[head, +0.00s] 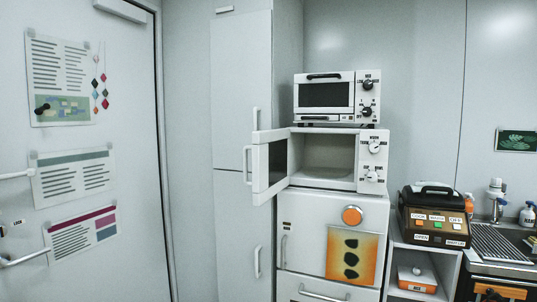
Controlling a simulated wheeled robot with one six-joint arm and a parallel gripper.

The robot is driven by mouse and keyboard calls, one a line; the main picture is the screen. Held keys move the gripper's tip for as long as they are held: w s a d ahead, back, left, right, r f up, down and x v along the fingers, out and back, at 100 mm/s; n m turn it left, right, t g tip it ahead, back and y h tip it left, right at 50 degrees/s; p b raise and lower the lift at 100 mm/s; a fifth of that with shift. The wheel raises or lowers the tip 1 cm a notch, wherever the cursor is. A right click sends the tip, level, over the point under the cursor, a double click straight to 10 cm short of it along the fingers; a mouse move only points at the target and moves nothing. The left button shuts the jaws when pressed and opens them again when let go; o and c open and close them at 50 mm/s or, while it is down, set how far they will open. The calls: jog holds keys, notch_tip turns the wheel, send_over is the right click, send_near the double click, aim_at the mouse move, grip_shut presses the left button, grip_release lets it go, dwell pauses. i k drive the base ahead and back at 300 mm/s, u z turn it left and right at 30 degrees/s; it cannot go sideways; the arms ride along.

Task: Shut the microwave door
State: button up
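The white microwave (329,158) stands on top of a small white fridge, below a toaster oven. Its door (270,165) is open, swung out to the left on its left-side hinge, with its dark window facing the opening. The door's white handle (247,165) is at the door's free left edge. The lit cavity looks empty. Two round knobs are on the panel to the right of the opening. My gripper is not in the head view.
A toaster oven (325,97) sits above the microwave, and the fridge (331,236) is below it. A tall white cabinet (241,110) stands close behind the open door. A rice cooker (435,214) and a sink (505,240) are to the right. A papered door (95,200) is at left.

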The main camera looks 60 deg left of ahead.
aim_at(271, 160)
jog(key=u, duration=1.05)
jog(key=i, duration=1.3)
jog(key=u, duration=0.8)
jog(key=k, duration=0.6)
jog(key=u, duration=0.65)
jog(key=i, duration=1.55)
jog(key=u, duration=0.05)
